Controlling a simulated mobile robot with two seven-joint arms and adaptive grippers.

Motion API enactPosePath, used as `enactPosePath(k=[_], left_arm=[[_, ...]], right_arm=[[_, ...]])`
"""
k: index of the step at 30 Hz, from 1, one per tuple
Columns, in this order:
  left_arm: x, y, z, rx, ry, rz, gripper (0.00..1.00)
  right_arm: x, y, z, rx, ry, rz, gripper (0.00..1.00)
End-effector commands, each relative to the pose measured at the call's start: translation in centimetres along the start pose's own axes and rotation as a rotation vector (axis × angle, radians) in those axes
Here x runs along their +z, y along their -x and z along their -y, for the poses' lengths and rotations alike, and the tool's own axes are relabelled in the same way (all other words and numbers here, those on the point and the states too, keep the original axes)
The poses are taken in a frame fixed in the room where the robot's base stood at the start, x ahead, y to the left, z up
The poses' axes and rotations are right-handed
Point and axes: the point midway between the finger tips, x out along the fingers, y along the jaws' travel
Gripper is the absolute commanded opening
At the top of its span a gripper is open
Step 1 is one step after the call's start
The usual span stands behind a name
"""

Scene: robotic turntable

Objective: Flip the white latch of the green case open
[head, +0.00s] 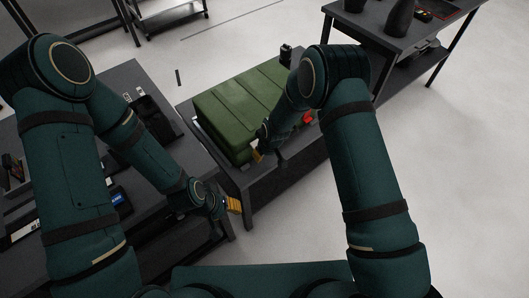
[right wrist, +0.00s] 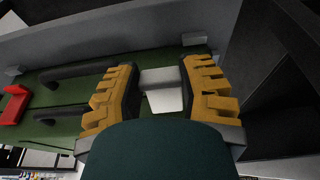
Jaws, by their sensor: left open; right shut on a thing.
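The green case (head: 235,110) lies closed on a low dark table, lid up. In the right wrist view, the green case's front (right wrist: 62,110) shows with a white latch (right wrist: 165,92) on it. My right gripper (head: 258,154) is at the front side of the case. My left gripper (head: 231,204) is open and empty, low beside the left table, away from the case.
A red part (right wrist: 13,105) and dark handles (right wrist: 85,70) are on the case's front. A dark table (head: 135,80) with small items stands at left. Another dark table (head: 395,28) with dark objects stands at back right. The floor at right is clear.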

Motion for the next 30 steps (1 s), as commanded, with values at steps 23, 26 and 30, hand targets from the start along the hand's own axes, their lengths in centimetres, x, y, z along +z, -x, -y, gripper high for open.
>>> enactPosePath(k=[23, 26, 30], left_arm=[[-0.03, 0.06, -0.03, 0.000, 0.000, -0.001, 0.47], [-0.03, 0.06, -0.03, 0.000, 0.000, -0.001, 0.47], [-0.04, 0.07, -0.03, 0.000, 0.000, -0.001, 0.47]], right_arm=[[0.21, 0.07, 0.02, -0.001, 0.000, 0.036, 0.57], [0.15, 0.09, 0.02, -0.001, 0.000, 0.034, 0.57], [0.05, 0.56, 0.00, -0.001, 0.000, 0.032, 0.57]])
